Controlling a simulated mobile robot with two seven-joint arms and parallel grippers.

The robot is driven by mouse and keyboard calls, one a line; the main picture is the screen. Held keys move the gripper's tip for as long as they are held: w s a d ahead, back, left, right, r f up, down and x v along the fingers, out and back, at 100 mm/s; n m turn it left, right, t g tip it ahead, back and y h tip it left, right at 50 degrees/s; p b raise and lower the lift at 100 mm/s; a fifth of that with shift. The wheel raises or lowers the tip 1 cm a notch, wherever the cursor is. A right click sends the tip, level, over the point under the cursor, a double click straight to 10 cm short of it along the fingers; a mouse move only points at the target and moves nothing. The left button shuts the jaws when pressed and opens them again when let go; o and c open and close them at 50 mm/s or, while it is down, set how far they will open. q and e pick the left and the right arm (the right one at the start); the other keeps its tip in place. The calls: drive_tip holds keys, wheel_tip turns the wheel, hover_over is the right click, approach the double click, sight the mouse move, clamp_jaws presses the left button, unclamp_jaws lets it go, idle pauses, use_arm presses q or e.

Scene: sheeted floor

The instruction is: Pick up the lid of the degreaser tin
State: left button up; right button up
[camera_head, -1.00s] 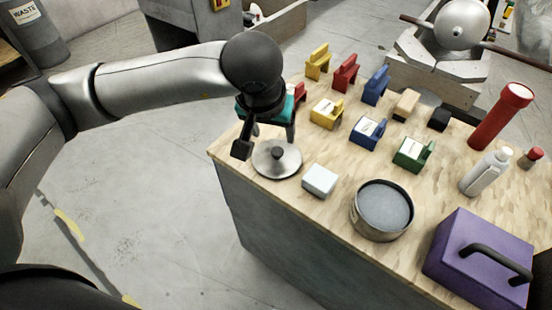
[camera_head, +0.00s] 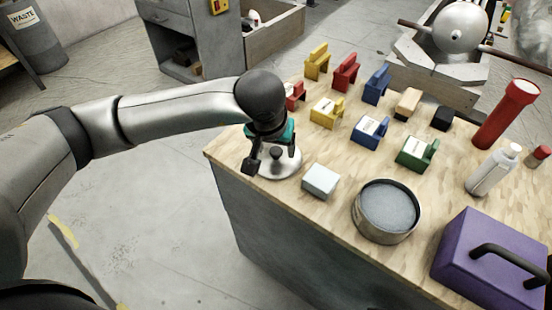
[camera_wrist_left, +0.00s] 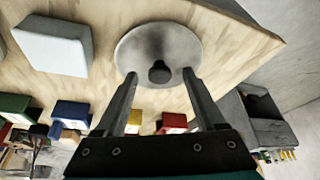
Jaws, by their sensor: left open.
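The lid (camera_head: 283,172) is a round, shiny metal disc with a dark knob, lying flat on the wooden tabletop near its left corner. My left gripper (camera_head: 272,163) is open and pointing down over it, partly hiding it. In the left wrist view the lid (camera_wrist_left: 135,48) is beyond the fingers, and its knob (camera_wrist_left: 159,72) appears between the open fingertips (camera_wrist_left: 159,76). I cannot tell whether the fingers touch the knob. The round, open tin (camera_head: 388,208) with grey contents stands to the right. My right gripper is not in view.
A whitish block (camera_head: 320,180) lies between lid and tin. A purple box with a black handle (camera_head: 485,260) is at the front right. Several coloured holders stand behind, including a green one (camera_head: 415,153). A white bottle (camera_head: 490,172) and red flashlight (camera_head: 505,115) stand at the right.

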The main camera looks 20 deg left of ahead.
use_arm(q)
drive_tip(key=shift+w+f, duration=0.1)
drive_tip(key=shift+f, duration=0.2)
clamp_jaws()
idle(0.5)
